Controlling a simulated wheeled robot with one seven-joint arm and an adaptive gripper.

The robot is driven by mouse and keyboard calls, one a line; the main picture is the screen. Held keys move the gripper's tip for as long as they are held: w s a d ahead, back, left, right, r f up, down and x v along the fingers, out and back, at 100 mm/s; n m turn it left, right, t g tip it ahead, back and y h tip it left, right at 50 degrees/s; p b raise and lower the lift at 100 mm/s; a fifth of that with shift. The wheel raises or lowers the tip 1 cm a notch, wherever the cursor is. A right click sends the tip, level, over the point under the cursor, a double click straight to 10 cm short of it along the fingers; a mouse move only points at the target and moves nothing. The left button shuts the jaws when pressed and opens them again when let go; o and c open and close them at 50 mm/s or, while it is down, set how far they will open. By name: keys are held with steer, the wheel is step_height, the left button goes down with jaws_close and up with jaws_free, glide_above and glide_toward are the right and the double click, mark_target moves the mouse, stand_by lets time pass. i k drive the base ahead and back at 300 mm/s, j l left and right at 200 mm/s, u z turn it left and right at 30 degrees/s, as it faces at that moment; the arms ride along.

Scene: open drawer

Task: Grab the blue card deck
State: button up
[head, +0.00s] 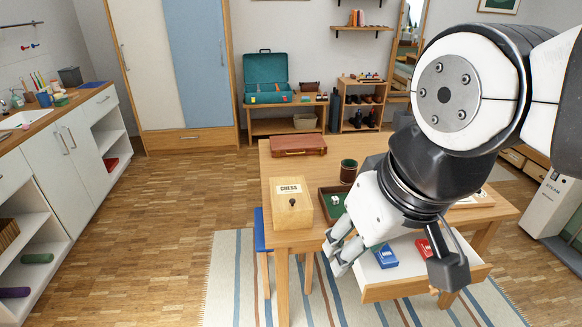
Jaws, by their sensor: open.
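The blue card deck (384,256) lies in the open drawer (413,285) of the wooden table, toward the drawer's left side. A red card deck (424,249) lies to its right in the same drawer. My gripper (393,274) is open, with one finger to the left of the blue deck and the other to the right of the red deck in the picture. Nothing shows between its fingers as held. The gripper's height above the drawer is hard to tell. My arm and gripper hide the back and part of the right of the drawer.
On the table (307,171) stand a wooden chess box (293,211), a green-lined tray (328,215), a dark cup (348,171) and a brown case (298,145). A blue stool (262,229) is at the table's left. Open floor (185,210) lies between table and counter.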

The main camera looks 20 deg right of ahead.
mark_target(387, 259)
steer(key=i+j+z, duration=0.15)
steer(key=j, duration=0.15)
steer(key=i+j+z, duration=0.15)
steer(key=j, duration=0.15)
steer(key=i+j+z, duration=0.15)
steer(key=j, duration=0.2)
steer(key=i+j+z, duration=0.15)
steer(key=j, duration=0.2)
